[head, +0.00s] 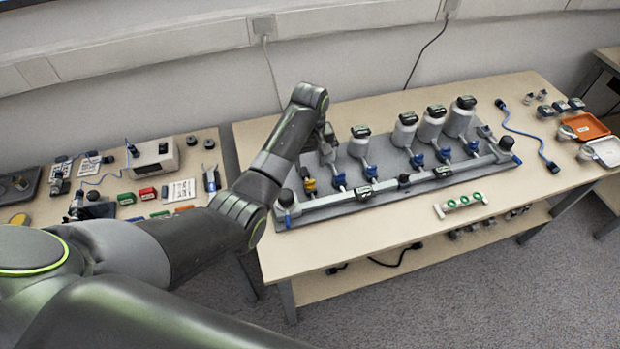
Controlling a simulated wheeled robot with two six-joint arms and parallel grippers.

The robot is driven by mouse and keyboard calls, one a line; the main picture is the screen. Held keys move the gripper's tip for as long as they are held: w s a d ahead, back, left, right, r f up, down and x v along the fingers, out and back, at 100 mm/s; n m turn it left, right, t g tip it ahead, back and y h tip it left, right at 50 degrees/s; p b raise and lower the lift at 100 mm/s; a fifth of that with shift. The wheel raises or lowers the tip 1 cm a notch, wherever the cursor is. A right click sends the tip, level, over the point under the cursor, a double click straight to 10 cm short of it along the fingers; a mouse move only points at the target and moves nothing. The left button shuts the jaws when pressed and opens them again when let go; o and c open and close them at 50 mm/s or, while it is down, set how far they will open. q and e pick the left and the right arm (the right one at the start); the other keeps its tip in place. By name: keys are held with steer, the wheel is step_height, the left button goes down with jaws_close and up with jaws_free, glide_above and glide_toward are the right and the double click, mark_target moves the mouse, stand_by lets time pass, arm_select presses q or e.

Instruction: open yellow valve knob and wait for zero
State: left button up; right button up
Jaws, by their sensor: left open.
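The yellow valve knob (310,186) sits at the left end of the grey manifold board (340,207) on the right-hand table. My left arm reaches in from the left, and its gripper (327,150) points down over the board's left end, a little behind and above the yellow knob. The gripper is open; its fingers are small and partly hidden by the wrist, and I see nothing held between them. Several blue valve knobs, one of them near the yellow one (339,181), run along the same board. My right gripper is not in view.
Several grey canisters with dark gauge tops, one at the middle (359,142), stand behind the knobs. A green-ringed strip (461,204) lies in front. An orange tray (588,127) and a white tray (608,153) are at right. The table's front left is clear.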

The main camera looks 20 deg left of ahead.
mark_target(310, 181)
arm_select(q)
step_height(310, 181, down, 8)
stand_by(0.5)
steer(key=c, duration=1)
